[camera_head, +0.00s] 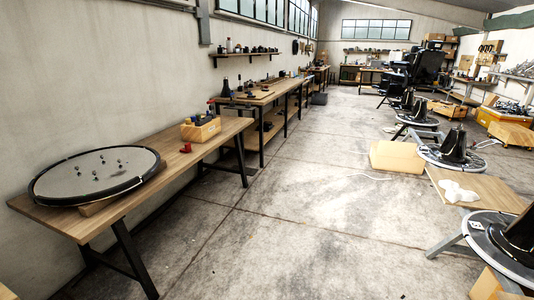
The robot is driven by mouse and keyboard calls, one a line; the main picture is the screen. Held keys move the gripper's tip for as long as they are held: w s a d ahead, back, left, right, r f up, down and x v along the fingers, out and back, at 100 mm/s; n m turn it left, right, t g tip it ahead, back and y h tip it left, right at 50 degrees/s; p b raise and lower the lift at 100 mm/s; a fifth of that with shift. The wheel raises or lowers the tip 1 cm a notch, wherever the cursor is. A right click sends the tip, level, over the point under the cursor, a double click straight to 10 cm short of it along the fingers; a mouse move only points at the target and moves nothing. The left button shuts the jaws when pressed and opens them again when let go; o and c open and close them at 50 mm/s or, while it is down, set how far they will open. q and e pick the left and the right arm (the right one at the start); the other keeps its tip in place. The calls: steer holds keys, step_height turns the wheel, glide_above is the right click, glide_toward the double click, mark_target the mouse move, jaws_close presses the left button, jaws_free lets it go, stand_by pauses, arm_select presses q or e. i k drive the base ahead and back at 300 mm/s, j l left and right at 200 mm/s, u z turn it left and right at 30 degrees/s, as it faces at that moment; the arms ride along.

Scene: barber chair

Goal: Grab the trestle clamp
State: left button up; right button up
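I cannot make out for certain which thing is the trestle clamp. A small red and dark item (186,148) lies on the near wooden table (150,187) at the left. A wooden box (201,130) on the same table holds small items, some of them blue, too small to name. Neither of my grippers is in view.
A large round disc (95,176) covers the near table's front part. Chair bases (455,152) stand along the right. A low wooden board (476,187) and a cardboard box (397,157) are on that side. The middle concrete floor (270,220) is mostly clear.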

mark_target(188, 149)
steer(key=i+z, duration=0.1)
steer(key=i, duration=1.65)
